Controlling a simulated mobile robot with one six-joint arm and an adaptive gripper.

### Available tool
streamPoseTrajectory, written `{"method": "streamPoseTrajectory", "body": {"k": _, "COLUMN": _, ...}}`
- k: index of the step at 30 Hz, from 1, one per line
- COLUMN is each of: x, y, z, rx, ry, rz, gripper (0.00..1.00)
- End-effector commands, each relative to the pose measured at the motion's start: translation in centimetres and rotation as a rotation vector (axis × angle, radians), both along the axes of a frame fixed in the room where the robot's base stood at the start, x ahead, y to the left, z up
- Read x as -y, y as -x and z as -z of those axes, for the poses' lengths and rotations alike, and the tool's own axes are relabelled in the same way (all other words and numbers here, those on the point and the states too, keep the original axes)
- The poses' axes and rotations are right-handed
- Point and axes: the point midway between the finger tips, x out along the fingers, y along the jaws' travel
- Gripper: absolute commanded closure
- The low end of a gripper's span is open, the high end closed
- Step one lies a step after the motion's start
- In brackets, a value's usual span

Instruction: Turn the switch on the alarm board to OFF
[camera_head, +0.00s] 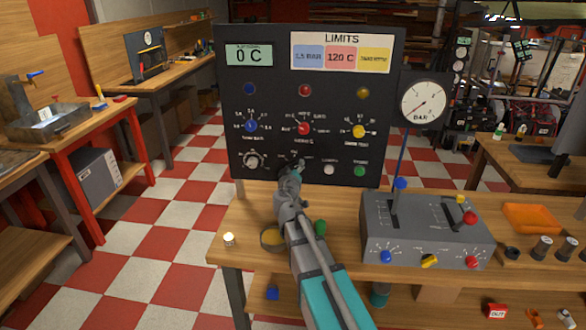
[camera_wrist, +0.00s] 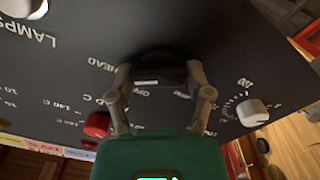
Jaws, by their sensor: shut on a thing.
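The black board (camera_head: 275,85) stands upright at the back of the bench. My gripper (camera_head: 294,170) reaches its lower middle and hides what it holds there. In the wrist view, which is upside down, my gripper (camera_wrist: 160,82) has its fingers on both sides of a black switch (camera_wrist: 158,68) with a short white mark and is shut on it. Lettering reading HEAD stands beside the switch; other lettering near it is partly hidden, so I cannot read its setting.
Blue (camera_head: 251,125), red (camera_head: 304,128) and yellow (camera_head: 358,131) knobs sit above my gripper. A grey knob (camera_head: 253,160) is to the left; white (camera_head: 329,169) and green (camera_head: 359,171) buttons are to the right. A grey control box (camera_head: 425,232) and pressure gauge (camera_head: 423,101) stand at right.

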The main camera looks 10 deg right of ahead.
Motion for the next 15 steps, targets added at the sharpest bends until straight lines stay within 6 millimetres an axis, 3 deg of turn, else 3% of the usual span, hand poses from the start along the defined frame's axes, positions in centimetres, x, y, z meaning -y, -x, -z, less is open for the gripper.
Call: {"method": "streamPoseTrajectory", "body": {"k": 15, "x": -0.07, "y": -0.07, "z": -0.01, "rx": -0.110, "ry": 0.339, "rz": -0.001, "gripper": 0.82}}
